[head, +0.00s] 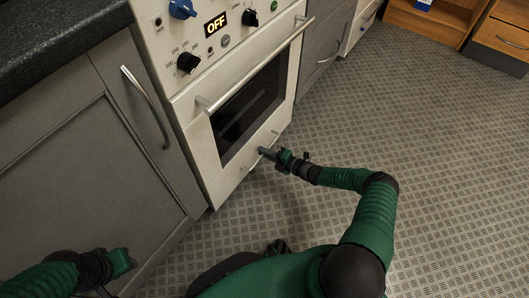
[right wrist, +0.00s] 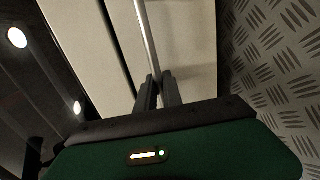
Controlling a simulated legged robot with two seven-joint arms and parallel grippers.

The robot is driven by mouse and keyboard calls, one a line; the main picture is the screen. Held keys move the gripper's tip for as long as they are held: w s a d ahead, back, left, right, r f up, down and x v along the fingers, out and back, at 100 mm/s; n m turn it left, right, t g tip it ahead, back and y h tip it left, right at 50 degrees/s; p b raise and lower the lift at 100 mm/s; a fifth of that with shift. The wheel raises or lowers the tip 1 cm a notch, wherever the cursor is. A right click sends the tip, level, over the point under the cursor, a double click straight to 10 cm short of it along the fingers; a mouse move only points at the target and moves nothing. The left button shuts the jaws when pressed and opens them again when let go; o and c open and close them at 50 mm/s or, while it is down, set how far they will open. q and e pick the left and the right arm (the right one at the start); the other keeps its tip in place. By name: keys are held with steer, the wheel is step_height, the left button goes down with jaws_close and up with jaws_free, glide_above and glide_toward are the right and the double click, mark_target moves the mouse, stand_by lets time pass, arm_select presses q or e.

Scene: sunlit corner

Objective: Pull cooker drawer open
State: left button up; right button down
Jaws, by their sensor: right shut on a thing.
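The cream cooker (head: 200,100) stands at the upper middle of the head view. Its drawer (head: 233,176) is the low cream panel under the oven door, with a thin metal bar handle (head: 275,137). I see no clear gap that shows the drawer standing out. My right gripper (head: 264,151) is at this handle, shut on it. In the right wrist view the dark fingers (right wrist: 158,90) close around the drawer handle (right wrist: 146,40), in front of the cream drawer front (right wrist: 187,40). My left gripper (head: 121,262) is at the lower left, away from the cooker; its fingers are unclear.
The oven door (head: 248,100) above has its own long bar handle (head: 262,62). A grey cabinet (head: 90,170) with a curved handle (head: 146,105) stands left of the cooker. Wooden drawers (head: 505,38) stand at the far right. The patterned floor (head: 450,170) is clear.

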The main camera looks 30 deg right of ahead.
steer(key=shift+s+d+f, duration=0.1)
steer(key=shift+s+f, duration=0.1)
